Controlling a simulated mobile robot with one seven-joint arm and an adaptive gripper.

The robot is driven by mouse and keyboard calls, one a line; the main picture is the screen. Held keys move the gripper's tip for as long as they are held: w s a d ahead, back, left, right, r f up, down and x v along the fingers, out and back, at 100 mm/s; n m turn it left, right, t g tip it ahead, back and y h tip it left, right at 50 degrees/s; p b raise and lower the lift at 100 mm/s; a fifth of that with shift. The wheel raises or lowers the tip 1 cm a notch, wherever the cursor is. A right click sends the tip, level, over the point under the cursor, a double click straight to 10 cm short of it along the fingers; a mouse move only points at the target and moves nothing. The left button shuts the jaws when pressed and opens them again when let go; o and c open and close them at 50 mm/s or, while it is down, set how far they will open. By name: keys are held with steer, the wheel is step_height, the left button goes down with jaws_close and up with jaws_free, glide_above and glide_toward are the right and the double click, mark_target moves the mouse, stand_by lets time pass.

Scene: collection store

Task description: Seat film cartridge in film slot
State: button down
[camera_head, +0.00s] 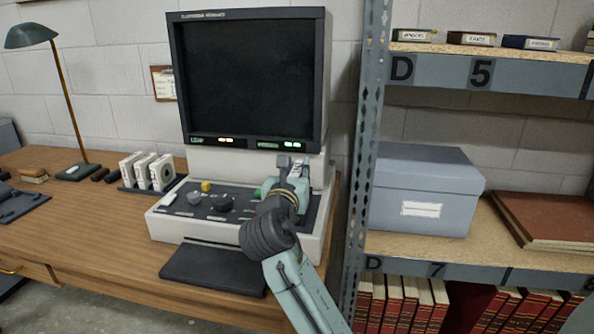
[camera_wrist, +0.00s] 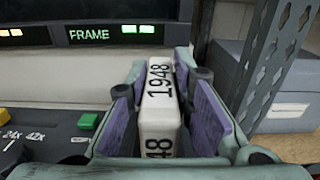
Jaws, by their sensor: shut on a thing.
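A white film cartridge (camera_wrist: 158,122) marked 1948 is between the two finger pads of my gripper (camera_wrist: 160,85) in the wrist view. My gripper is shut on it. In the head view my gripper (camera_head: 290,172) is at the right side of the microfilm reader (camera_head: 205,158), over the right end of its control panel and below the screen. The cartridge is mostly hidden by my gripper there. I cannot make out the film slot in either view, so I cannot tell whether the cartridge touches it.
Several white cartridges (camera_head: 146,172) stand in a rack left of the reader. A steel shelf post (camera_head: 362,170) rises close to the right of my arm, with a grey box (camera_head: 421,190) on the shelf behind. A dark tray (camera_head: 212,268) lies before the reader.

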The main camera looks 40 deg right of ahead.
steer(key=shift+f+b, duration=0.5)
steer(key=shift+f, duration=0.05)
steer(key=c, duration=1.7)
jaws_free()
steer(key=b+v, duration=0.1)
steer(key=v, duration=1)
